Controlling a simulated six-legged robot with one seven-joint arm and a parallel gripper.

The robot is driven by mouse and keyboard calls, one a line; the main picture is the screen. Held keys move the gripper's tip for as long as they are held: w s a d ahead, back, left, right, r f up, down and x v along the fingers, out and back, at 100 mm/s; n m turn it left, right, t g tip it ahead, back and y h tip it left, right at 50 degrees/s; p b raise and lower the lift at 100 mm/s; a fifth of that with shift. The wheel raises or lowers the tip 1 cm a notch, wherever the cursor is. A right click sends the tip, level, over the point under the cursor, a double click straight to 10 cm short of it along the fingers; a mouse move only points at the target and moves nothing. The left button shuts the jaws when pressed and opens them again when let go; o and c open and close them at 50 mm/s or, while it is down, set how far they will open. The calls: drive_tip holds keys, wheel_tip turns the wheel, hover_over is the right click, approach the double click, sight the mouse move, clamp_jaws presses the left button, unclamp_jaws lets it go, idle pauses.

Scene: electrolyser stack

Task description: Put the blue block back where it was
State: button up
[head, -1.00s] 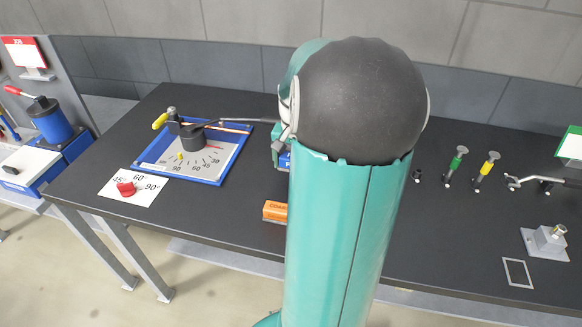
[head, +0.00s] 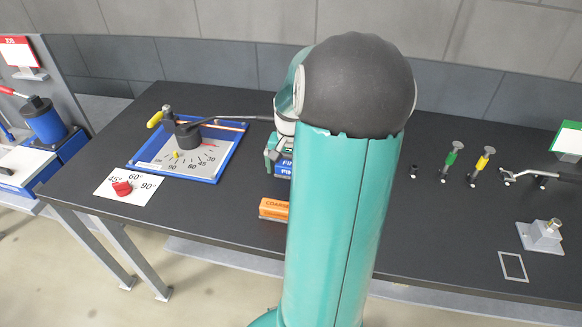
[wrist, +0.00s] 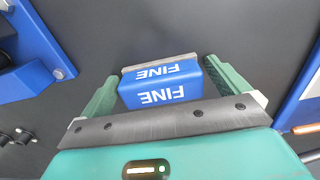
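The blue block (wrist: 165,88) has white FINE lettering on two faces and a grey far edge. In the head view the blue block (head: 283,168) shows beside my teal arm, below my gripper (head: 272,155), and is partly hidden by the arm. I cannot tell whether its underside touches the bench.
An orange block marked COARSE (head: 273,209) lies on the black bench just nearer than the blue block. A blue-framed angle plate (head: 215,175) with a lever is to the left. A grey rectangular outline (head: 512,265) and a metal fixture (head: 541,236) are at the right.

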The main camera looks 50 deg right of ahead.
drive_tip(key=shift+r, duration=0.1)
wheel_tip(320, 180, up, 14)
drive_tip(key=w+a+r+n+t+h, duration=0.25)
drive_tip(key=a+n, duration=0.35)
drive_tip(key=a, duration=1.3)
drive_tip(key=s+a+n+t+y, duration=0.1)
drive_tip(key=s+a+n, duration=0.1)
drive_tip(key=a, duration=0.6)
drive_tip(key=s+a+n+t+y, duration=0.1)
drive_tip(key=s+a+n+t, duration=0.1)
drive_tip(key=a+n, duration=0.3)
drive_tip(key=s+a, duration=0.1)
drive_tip(key=a, duration=0.3)
drive_tip(key=shift+s+f, duration=0.15)
drive_tip(key=shift+f, duration=0.25)
drive_tip(key=shift+y, duration=0.25)
